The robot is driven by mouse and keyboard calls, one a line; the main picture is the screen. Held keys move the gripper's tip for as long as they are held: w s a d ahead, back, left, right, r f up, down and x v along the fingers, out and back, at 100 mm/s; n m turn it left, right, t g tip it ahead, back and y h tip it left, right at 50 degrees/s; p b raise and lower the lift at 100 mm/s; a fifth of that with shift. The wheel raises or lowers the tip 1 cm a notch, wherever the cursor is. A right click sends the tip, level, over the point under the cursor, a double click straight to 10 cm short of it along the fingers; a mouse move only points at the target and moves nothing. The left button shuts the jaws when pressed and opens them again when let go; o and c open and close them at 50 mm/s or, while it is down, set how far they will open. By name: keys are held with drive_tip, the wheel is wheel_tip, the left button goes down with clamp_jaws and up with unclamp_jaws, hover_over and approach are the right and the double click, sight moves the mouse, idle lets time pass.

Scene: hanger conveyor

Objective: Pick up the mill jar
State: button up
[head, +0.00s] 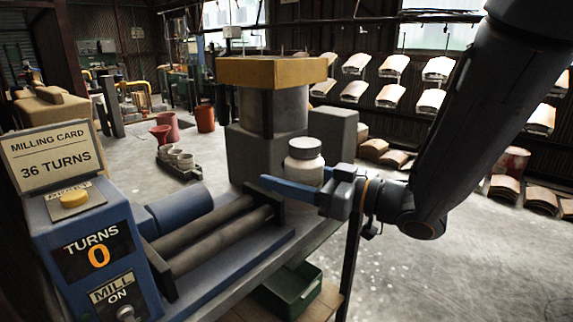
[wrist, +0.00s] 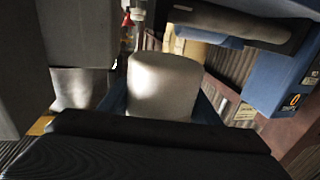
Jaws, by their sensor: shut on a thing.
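The mill jar (head: 304,162) is a pale jar with a white lid, upright in the head view beyond the right end of the mill rollers. My gripper (head: 300,187) reaches in from the right with blue fingers and is shut on the jar. The near finger crosses in front of the jar's lower part and hides its base, so I cannot tell whether it rests on anything. In the wrist view the jar (wrist: 164,86) fills the middle between the two blue fingers.
The mill has dark rollers (head: 222,233) and a blue control box (head: 92,247) reading TURNS 0 and MILL ON. A card (head: 54,157) reads 36 TURNS. A grey pillar with a yellow top (head: 272,70) stands close behind the jar. A green crate (head: 291,290) sits below; the right floor is open.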

drive_tip(key=shift+s+r+p, duration=0.2)
drive_tip(key=shift+s+p, duration=0.4)
drive_tip(key=shift+p, duration=0.45)
drive_tip(key=shift+s+r+p, duration=0.15)
drive_tip(key=shift+s+p, duration=0.45)
drive_tip(key=shift+p, duration=0.45)
drive_tip(key=s+p, duration=0.2)
drive_tip(key=p, duration=0.3)
drive_tip(key=s+p, duration=0.3)
drive_tip(key=p, duration=0.2)
drive_tip(key=shift+s+d+f, duration=0.1)
drive_tip(key=shift+s+f, duration=0.1)
